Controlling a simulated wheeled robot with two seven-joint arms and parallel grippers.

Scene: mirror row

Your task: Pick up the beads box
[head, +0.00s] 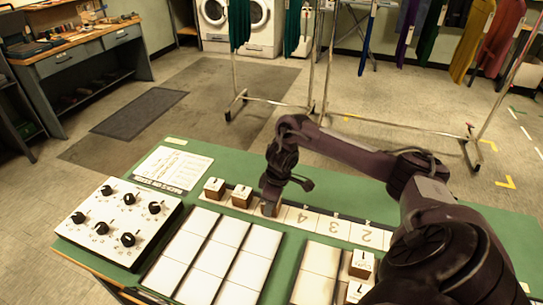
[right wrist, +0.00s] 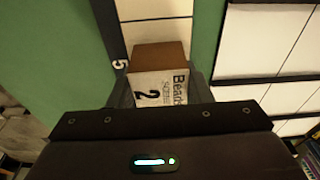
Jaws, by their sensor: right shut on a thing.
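The beads box (right wrist: 158,55) is a small brown block with a white label reading "Beads" and "2", seen in the right wrist view. My right gripper (right wrist: 160,95) has a finger on each side of it and is shut on it. In the head view my right gripper (head: 270,205) points down at the numbered strip (head: 333,226), and the box is mostly hidden by the fingers. The box appears to be at the strip; I cannot tell whether it touches it. My left gripper is not in view.
Two similar boxes (head: 214,187) (head: 241,196) stand left of the gripper. Two more (head: 361,264) (head: 355,292) stand at the right near my arm. A knob panel (head: 118,222) and white-tiled trays (head: 210,258) lie on the green table (head: 180,207). A paper sheet (head: 173,168) lies behind.

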